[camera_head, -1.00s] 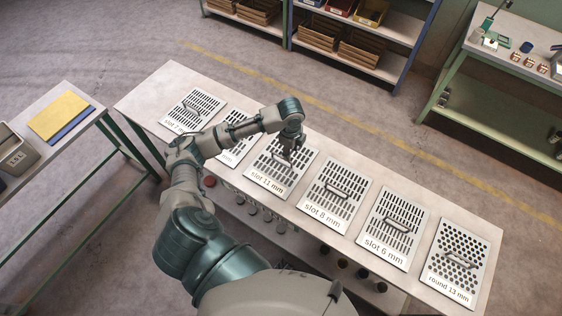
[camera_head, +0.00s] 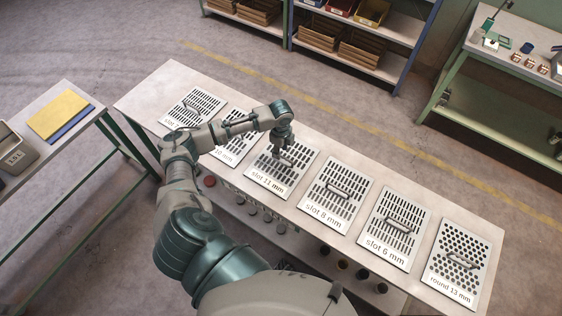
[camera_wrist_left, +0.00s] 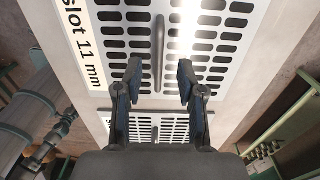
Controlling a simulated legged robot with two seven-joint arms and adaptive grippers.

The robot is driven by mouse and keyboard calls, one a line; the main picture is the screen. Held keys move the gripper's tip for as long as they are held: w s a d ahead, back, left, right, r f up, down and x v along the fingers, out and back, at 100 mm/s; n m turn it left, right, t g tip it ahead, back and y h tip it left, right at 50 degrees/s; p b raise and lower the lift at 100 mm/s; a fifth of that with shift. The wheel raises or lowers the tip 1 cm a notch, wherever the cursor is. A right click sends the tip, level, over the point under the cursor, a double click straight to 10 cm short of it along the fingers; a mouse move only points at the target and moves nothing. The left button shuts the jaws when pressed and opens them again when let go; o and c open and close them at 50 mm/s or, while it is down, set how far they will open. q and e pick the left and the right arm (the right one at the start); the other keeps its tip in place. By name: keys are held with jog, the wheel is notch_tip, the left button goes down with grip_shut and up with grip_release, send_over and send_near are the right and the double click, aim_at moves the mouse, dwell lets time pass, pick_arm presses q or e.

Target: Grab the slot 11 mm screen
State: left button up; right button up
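The slot 11 mm screen (camera_head: 268,180) is a flat grey plate with dark slots, lying on the long table, with its label along the near edge. My left gripper (camera_head: 282,150) is above this screen, close to its handle. In the left wrist view the screen (camera_wrist_left: 120,32) shows with its bar handle (camera_wrist_left: 159,52) between the two open fingers of my left gripper (camera_wrist_left: 158,85). The fingers stand apart on both sides of the handle and do not touch it in that view. My right gripper is not in view.
Other screens lie in the same row: slot 8 mm (camera_head: 325,211), slot 6 mm (camera_head: 383,243) and round 13 mm (camera_head: 450,286) to the right. Two more lie to the left, partly behind my arm. A side table (camera_head: 75,155) stands at left, shelves (camera_head: 375,65) at the back.

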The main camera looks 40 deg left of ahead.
aim_at(282, 157)
pick_arm(q)
jog(key=f, duration=0.1)
jog(key=d+f, duration=0.1)
jog(key=f, duration=0.2)
jog(key=shift+d+f, duration=0.25)
jog(key=shift+a, duration=0.1)
jog(key=shift+a+f, duration=0.1)
jog(key=shift+a, duration=0.25)
grip_shut()
jog(key=shift+a, duration=0.1)
